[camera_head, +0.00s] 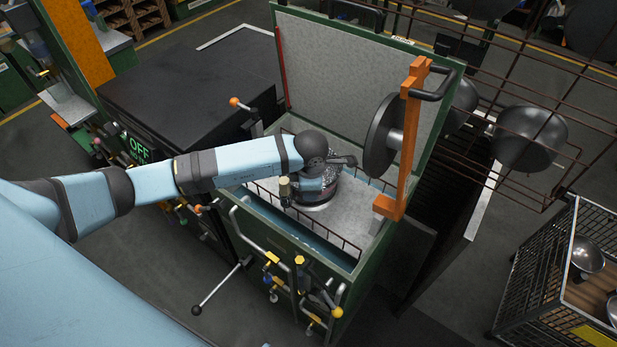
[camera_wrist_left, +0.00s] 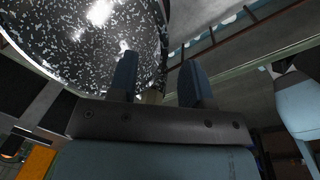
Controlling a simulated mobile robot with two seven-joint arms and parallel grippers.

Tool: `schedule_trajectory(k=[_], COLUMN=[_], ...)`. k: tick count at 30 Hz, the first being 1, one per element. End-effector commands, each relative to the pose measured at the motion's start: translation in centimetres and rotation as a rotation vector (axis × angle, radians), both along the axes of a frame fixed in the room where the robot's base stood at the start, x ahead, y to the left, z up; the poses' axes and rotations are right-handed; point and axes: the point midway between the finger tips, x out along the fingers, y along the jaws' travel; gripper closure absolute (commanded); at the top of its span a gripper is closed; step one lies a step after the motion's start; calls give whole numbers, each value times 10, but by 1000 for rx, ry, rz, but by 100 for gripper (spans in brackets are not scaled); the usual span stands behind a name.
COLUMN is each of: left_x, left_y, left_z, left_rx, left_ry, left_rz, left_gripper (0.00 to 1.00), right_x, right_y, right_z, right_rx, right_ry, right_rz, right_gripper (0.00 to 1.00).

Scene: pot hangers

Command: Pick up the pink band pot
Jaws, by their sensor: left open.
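A black-and-white speckled pot (camera_head: 318,202) stands in the shallow bay of the green machine, partly hidden under my left wrist. In the left wrist view the speckled pot (camera_wrist_left: 85,40) fills the upper left, close to the fingers. No pink band can be made out on it. My left gripper (camera_wrist_left: 160,82) is open, with its two dark fingers apart at the pot's edge. The left finger overlaps the pot in the picture; whether it touches cannot be told. In the head view the fingers are mostly hidden by the wrist. My right gripper is in neither view.
The green machine's back panel (camera_head: 345,75) rises behind the bay. An orange post (camera_head: 403,140) with a dark disc (camera_head: 383,137) stands right of my wrist. A low wire rail (camera_head: 330,232) edges the bay's front. Dark bowls (camera_head: 530,138) hang on a rack at right.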

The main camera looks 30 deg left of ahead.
Motion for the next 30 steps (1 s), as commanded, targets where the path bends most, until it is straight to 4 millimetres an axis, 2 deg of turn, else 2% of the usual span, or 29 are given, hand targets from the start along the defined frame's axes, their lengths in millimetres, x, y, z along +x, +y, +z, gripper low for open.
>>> schedule_trajectory(k=[4, 9, 18, 20, 24, 30], left_x=[4, 8, 9, 9, 9, 9], left_y=[1, 3, 4, 4, 4, 4], left_z=[-19, -42, -48, -48, -48, -48], left_rx=[-1, 0, 0, 0, 0, 0], left_ry=[5, 2, 0, 0, 0, 0], left_rz=[2, 2, 1, 1, 1, 1], left_gripper=[55, 55, 55, 66, 98, 100], right_x=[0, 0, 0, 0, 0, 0], right_y=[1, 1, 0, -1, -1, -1], right_z=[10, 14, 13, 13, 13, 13], right_rx=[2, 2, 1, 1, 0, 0], right_ry=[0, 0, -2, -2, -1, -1], right_rz=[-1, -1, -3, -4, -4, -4], right_gripper=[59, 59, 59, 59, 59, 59])
